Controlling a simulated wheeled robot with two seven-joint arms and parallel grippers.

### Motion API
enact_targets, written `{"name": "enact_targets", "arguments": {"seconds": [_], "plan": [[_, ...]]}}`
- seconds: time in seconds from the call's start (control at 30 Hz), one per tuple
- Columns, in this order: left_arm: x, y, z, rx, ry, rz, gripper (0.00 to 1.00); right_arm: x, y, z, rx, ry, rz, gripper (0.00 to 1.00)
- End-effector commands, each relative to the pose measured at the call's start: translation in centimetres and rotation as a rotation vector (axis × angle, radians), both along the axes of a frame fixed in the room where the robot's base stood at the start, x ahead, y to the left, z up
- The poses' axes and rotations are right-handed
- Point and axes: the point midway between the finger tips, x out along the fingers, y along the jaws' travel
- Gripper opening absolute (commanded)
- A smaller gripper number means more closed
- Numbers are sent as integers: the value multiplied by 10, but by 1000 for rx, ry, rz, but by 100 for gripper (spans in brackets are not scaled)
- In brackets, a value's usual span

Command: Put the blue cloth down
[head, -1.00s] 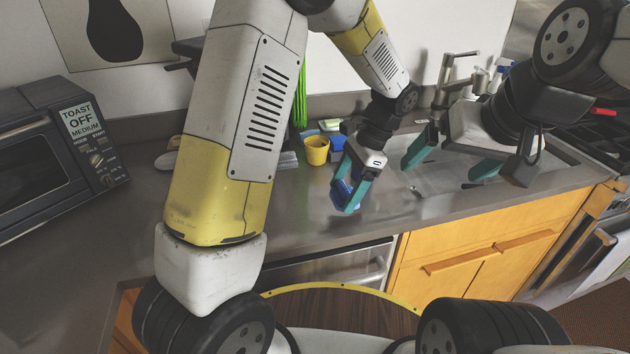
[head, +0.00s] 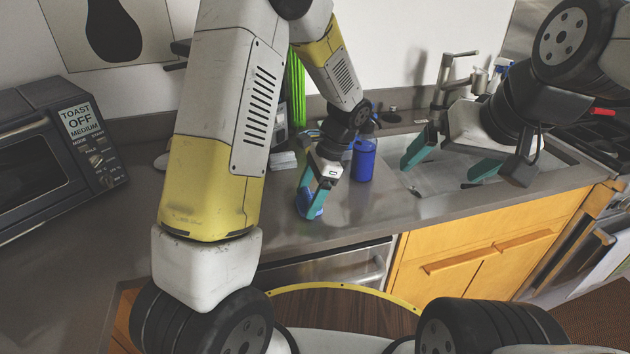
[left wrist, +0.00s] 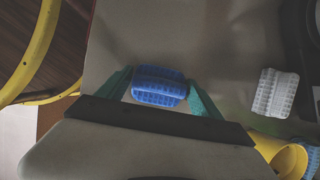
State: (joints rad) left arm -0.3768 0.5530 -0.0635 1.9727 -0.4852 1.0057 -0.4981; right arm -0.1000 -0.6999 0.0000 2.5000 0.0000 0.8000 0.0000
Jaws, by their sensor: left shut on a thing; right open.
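My left gripper (head: 316,193) is over the counter left of the sink, pointing down. It is shut on the blue cloth (head: 312,211), which shows at the fingertips, low over the counter; I cannot tell if it touches. In the left wrist view the ribbed blue cloth (left wrist: 160,86) sits between the two teal fingers. My right gripper (head: 452,160) is open and empty over the sink, its teal fingers wide apart.
A blue canister (head: 363,160) stands just right of my left gripper. The left wrist view shows a white ribbed item (left wrist: 275,93) and a yellow cup (left wrist: 290,160). A toaster oven (head: 58,150) stands at left.

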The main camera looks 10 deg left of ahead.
Motion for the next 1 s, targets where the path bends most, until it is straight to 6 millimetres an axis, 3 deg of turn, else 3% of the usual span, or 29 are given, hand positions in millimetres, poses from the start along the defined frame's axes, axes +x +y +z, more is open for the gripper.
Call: {"name": "enact_targets", "arguments": {"seconds": [0.13,0.17,0.27,0.67,1.0], "plan": [[0,0,-3,1,1,0,38,0,0,0,0,0,0,97],[0,0,-3,1,0,0,79,0,0,0,0,0,0,97],[0,0,-2,0,0,0,97,0,0,0,0,0,0,97],[1,-1,4,-1,-1,0,97,0,0,0,0,0,0,97],[12,-25,64,-1,-4,1,97,0,0,0,0,0,0,97]]}}
